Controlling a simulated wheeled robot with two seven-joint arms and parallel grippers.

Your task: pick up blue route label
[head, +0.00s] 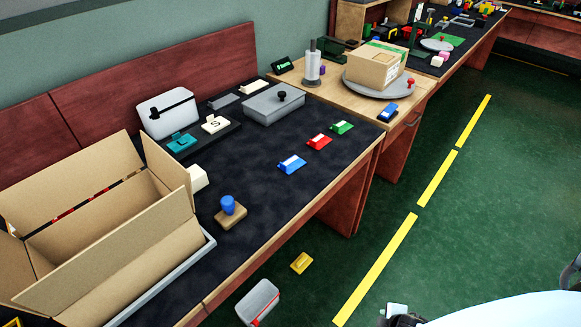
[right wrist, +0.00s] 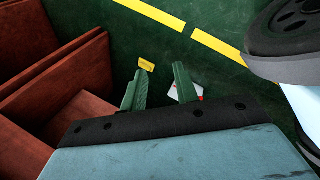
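A blue label block (head: 291,165) with a white patch lies on the dark mat of the near bench, in a row with a red block (head: 319,141) and a green block (head: 342,127). Another blue block (head: 388,112) with a white patch lies at the right front corner of the wooden table. I cannot tell from the frames which blue one is the route label. My right gripper (right wrist: 160,70) shows in the right wrist view, its two green fingers apart with nothing between them. It is over the floor, away from both blue blocks. My left gripper is not in view.
An open cardboard box (head: 110,240) fills the left of the bench. A stamp (head: 229,210), a grey lidded tray (head: 273,103) and a turntable (head: 352,86) with a closed carton (head: 376,65) stand around. A yellow block (head: 301,263) and a bin (head: 257,302) are on the floor.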

